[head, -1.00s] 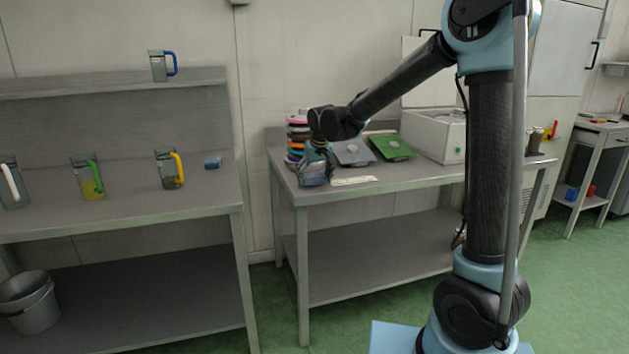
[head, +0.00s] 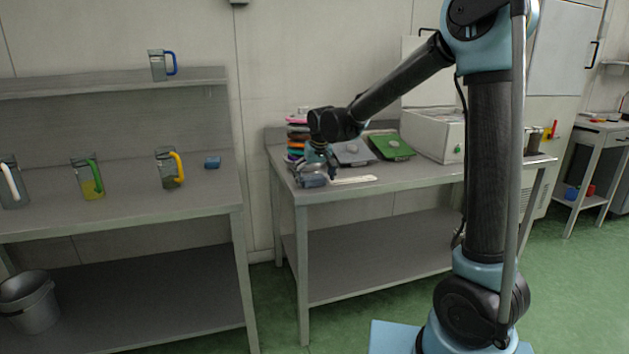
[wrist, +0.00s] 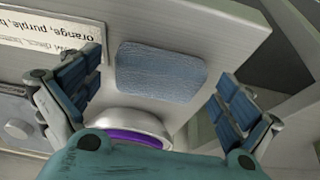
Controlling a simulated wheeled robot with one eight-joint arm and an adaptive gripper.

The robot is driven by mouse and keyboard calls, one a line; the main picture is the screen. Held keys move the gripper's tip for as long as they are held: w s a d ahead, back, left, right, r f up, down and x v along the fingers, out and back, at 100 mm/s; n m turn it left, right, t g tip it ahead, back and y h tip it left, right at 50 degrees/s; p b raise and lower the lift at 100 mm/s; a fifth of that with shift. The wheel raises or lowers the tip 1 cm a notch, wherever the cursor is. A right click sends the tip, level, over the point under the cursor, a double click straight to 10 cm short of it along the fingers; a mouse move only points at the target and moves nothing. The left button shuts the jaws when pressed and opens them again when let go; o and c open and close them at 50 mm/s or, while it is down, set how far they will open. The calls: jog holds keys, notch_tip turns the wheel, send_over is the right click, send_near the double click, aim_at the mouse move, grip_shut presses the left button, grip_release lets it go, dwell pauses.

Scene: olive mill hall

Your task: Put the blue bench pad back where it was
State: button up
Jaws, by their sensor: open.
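The blue bench pad (wrist: 160,72) is a textured, rounded rectangle lying flat on the grey bench near its edge in the wrist view. In the head view the pad (head: 313,181) shows at the front left corner of the middle bench (head: 420,176). My gripper (wrist: 158,92) is open, with one finger on each side of the pad and gaps between them and it. In the head view my gripper (head: 319,171) is low over that corner. A printed card (wrist: 50,38) lies beside the pad; it also shows in the head view (head: 354,179).
A coloured stack (head: 296,135) is behind my gripper. A grey item (head: 353,152), a green item (head: 390,146) and a white box (head: 433,135) stand farther right. A small blue block (head: 212,162) lies on the left bench.

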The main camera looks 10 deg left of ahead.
jog(key=v, duration=1.2)
jog(key=s+d+f+m+h, duration=0.15)
jog(key=s+d, duration=0.25)
jog(key=d, duration=1)
jog(key=s+d+f+m, duration=0.1)
jog(key=s+d+f, duration=0.25)
jog(key=d, duration=0.95)
jog(key=s+d+f+m, duration=0.1)
jog(key=s+d+f, duration=0.5)
jog(key=s, duration=0.3)
jog(key=s+d+f+m+g, duration=0.1)
jog(key=s+d+f+m, duration=0.1)
jog(key=s+d+f, duration=0.5)
jog(key=shift+s+d+f+g+h, duration=0.3)
jog(key=shift+s+d+h, duration=0.15)
jog(key=shift+s+d, duration=1)
jog(key=shift+s+a+m, duration=0.1)
jog(key=shift+m, duration=0.15)
